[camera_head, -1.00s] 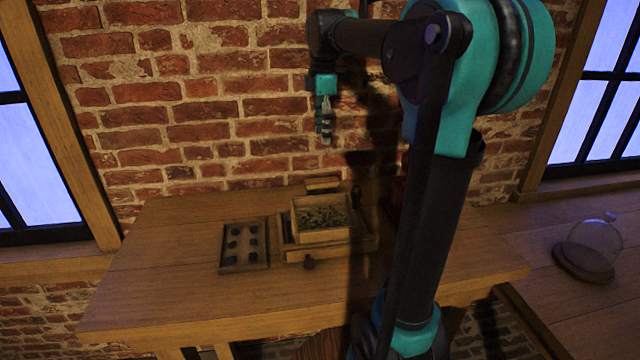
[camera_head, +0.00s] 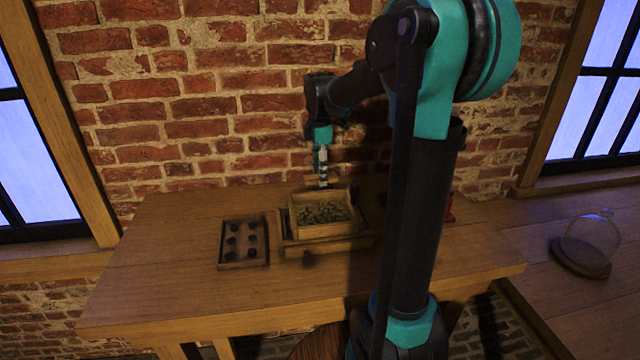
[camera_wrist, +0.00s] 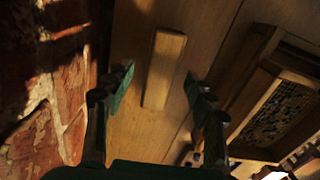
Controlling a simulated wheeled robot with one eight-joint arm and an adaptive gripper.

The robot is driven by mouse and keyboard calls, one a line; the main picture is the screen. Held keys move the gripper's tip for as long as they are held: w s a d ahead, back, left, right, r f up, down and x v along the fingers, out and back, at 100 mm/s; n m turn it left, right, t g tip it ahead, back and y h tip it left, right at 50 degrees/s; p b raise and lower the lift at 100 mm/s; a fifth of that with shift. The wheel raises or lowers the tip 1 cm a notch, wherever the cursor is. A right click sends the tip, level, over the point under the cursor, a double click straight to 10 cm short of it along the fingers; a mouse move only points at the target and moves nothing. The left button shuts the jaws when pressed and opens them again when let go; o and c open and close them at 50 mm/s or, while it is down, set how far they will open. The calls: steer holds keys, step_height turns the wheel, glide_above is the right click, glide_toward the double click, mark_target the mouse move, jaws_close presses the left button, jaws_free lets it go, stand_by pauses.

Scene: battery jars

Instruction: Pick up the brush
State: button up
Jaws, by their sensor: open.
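A plain wooden bar, seemingly the brush (camera_wrist: 165,62), lies on the table against the wall side in the wrist view. No bristles show. My gripper (camera_wrist: 159,74) is open and points down, with one finger on each side of the bar and apart from it. In the head view my gripper (camera_head: 323,182) hangs just behind the wooden box, close above the tabletop. There the bar is mostly hidden by the fingers and the box.
A wooden box (camera_head: 328,231) of small pieces stands in front of my gripper, and to the right in the wrist view (camera_wrist: 245,108). A tray (camera_head: 244,264) with several dark round things lies to its left. The brick wall (camera_wrist: 45,110) is close on the left in the wrist view. A glass dome (camera_head: 590,238) stands far right.

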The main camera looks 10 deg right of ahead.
steer(key=shift+f, duration=0.85)
jaws_close()
steer(key=shift+r, duration=0.15)
step_height(320, 180, up, 20)
stand_by(0.3)
